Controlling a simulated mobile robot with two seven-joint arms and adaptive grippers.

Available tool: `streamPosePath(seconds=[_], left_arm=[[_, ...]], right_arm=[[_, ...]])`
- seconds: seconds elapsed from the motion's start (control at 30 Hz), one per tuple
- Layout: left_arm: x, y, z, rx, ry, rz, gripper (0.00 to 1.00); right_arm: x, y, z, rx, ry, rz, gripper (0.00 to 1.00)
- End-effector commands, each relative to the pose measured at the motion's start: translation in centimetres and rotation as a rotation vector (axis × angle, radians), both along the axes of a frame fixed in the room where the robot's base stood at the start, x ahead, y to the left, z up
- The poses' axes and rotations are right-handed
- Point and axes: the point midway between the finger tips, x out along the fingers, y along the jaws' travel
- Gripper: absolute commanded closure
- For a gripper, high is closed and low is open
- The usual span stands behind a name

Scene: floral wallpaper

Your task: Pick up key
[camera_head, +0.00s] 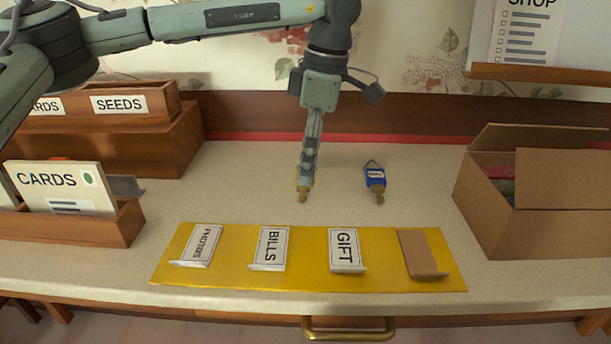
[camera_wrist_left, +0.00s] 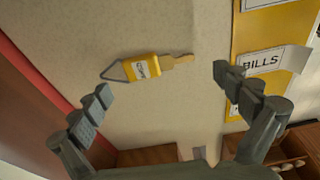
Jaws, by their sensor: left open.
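A key with a yellow, lettered tag and a wire loop (camera_wrist_left: 147,68) lies on the pale counter in the left wrist view. In the head view only its brass end (camera_head: 303,198) and a little of the tag show below my gripper. My left gripper (camera_head: 306,181) points down over this key; in the left wrist view its open fingers (camera_wrist_left: 163,80) stand either side of it, with nothing held. A second key with a blue tag (camera_head: 375,178) lies to the right on the counter. My right gripper is not in view.
A yellow mat (camera_head: 310,275) along the front bears cards marked PHOTOS, BILLS and GIFT, and a brown card (camera_head: 421,253). Wooden boxes (camera_head: 118,225) stand at left, an open cardboard box (camera_head: 540,232) at right. The counter around the blue-tagged key is clear.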

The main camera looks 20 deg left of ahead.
Motion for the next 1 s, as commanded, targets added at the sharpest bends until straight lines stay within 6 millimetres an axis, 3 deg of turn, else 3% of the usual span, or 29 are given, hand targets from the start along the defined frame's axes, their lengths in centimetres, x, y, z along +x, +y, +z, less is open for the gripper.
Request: streamPosePath(seconds=[0.2,0.47,1.0], left_arm=[[-0.1,0.5,-2.6,0.000,0.001,0.003,0.00],[-0.1,0.4,-2.9,-0.002,-0.001,0.003,0.00],[-0.2,0.4,-3.0,-0.001,0.000,0.002,0.67]], right_arm=[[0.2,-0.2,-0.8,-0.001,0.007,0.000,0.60],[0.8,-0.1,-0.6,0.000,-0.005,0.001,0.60],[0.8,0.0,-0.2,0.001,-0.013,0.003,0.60]])
